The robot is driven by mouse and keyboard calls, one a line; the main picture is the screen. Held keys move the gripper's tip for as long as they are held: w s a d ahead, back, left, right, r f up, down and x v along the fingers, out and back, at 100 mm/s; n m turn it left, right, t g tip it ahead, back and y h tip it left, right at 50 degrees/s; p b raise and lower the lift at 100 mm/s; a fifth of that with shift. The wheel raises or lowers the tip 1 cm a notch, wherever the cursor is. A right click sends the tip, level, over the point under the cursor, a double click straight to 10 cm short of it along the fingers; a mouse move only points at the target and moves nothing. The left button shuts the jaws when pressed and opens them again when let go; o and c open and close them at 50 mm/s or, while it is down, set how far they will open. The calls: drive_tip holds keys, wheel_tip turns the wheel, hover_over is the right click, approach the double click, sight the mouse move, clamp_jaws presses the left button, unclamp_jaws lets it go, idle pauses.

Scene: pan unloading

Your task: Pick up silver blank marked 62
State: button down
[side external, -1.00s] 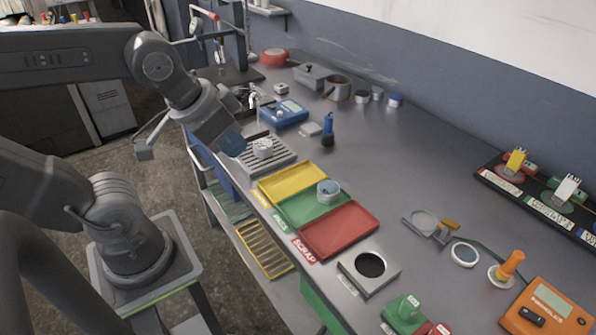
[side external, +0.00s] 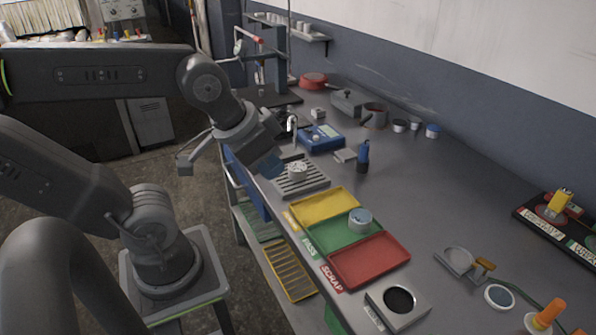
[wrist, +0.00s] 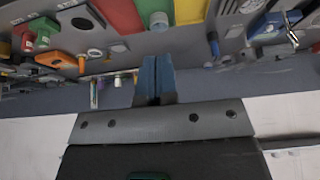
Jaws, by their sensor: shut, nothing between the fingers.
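My gripper (side external: 270,164) has blue fingers and hangs just left of the slatted grey tray (side external: 317,187) in the side view. In the wrist view the fingers (wrist: 154,72) are together, with nothing between them. A small silver round piece (side external: 298,169) sits on the slatted tray, to the right of my fingertips and apart from them. Another silver-blue round piece (side external: 360,219) stands in the green tray (side external: 329,240). No number is readable on either piece, so I cannot tell which is marked 62.
The yellow tray (side external: 325,207) and red tray (side external: 370,259) flank the green one. A metal block with a round black hole (side external: 417,310) is in front.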

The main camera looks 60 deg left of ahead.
drive_tip(key=shift+c, duration=1.7)
unclamp_jaws()
drive_tip(key=n+g+y, duration=0.4)
drive_tip(key=n+g, duration=0.1)
drive_tip(key=n, duration=1.2)
approach(298, 166)
drive_tip(key=shift+y, duration=0.3)
drive_tip(key=f, duration=0.4)
drive_tip(key=shift+a+f, duration=0.3)
drive_tip(key=shift+f, duration=0.1)
drive_tip(key=shift+a+x, duration=0.15)
drive_tip(key=shift+x, duration=1.2)
drive_tip(key=shift+a+x, duration=0.15)
drive_tip(key=shift+x, duration=1.2)
